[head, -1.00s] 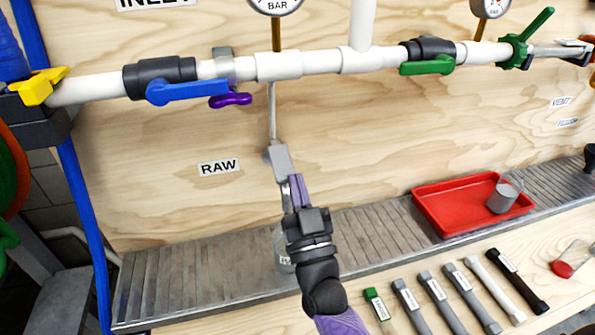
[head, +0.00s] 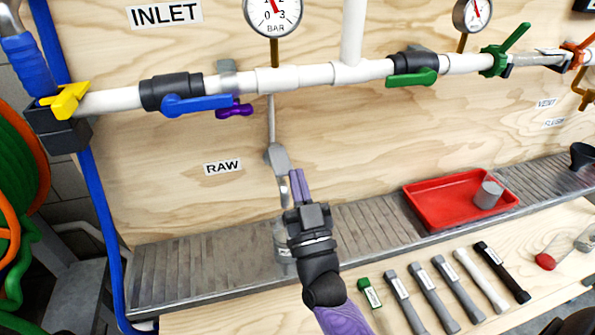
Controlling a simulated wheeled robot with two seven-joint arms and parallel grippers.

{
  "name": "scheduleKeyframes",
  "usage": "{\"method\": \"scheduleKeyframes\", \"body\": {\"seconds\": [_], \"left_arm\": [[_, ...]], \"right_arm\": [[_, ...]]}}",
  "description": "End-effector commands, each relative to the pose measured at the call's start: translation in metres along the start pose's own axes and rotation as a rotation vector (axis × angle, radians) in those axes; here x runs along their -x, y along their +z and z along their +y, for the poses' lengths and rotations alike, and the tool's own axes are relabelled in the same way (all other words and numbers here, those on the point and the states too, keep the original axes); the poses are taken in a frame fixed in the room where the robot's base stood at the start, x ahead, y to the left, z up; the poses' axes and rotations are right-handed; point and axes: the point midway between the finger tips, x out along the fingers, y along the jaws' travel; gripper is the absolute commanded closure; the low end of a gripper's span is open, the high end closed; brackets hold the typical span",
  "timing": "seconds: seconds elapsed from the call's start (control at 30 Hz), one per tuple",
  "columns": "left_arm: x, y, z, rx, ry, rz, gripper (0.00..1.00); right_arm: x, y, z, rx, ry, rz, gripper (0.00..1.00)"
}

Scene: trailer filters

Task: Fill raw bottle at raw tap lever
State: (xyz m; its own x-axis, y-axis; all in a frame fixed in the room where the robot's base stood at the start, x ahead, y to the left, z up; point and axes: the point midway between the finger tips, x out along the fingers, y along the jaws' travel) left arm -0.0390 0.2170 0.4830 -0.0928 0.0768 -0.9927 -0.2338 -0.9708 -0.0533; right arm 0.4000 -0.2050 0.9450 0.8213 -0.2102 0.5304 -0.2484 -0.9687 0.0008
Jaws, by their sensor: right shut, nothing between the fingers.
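A thin grey tube runs down from the white pipe to a grey tap (head: 277,158), just right of the RAW label (head: 222,167). A narrow grey piece hangs below the tap. My right gripper (head: 298,184) is shut and empty, its purple fingers pointing up just right of that piece. Whether they touch it I cannot tell. A clear bottle (head: 283,243) stands on the grey ribbed ledge below the tap, partly hidden behind my right gripper; its fill level is not clear. A purple handle (head: 234,111) sits under the pipe. My left gripper is not in view.
A red tray (head: 425,208) with a grey cup (head: 488,195) stands on the ribbed ledge (head: 180,268) at right. Several labelled bars lie on the wooden bench in front. Blue (head: 205,104) and green (head: 412,78) valve handles are on the pipe. The ledge's left part is clear.

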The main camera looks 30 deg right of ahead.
Motion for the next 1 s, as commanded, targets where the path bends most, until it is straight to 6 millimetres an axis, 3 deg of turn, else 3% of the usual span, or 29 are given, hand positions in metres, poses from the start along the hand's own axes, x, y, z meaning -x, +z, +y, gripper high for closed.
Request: {"method": "scheduleKeyframes", "body": {"seconds": [0.2,0.4,0.9,1.0], "left_arm": [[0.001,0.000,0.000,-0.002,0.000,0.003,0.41],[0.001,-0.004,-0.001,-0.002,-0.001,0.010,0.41],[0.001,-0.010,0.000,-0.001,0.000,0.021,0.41],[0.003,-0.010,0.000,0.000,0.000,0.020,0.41]], "right_arm": [[0.053,0.003,0.000,0.001,-0.001,-0.006,1.00],[0.079,0.002,0.000,0.001,-0.001,-0.003,1.00],[0.084,0.002,0.000,0.000,0.000,-0.001,1.00],[0.089,0.014,-0.004,0.002,-0.027,-0.055,1.00]]}}
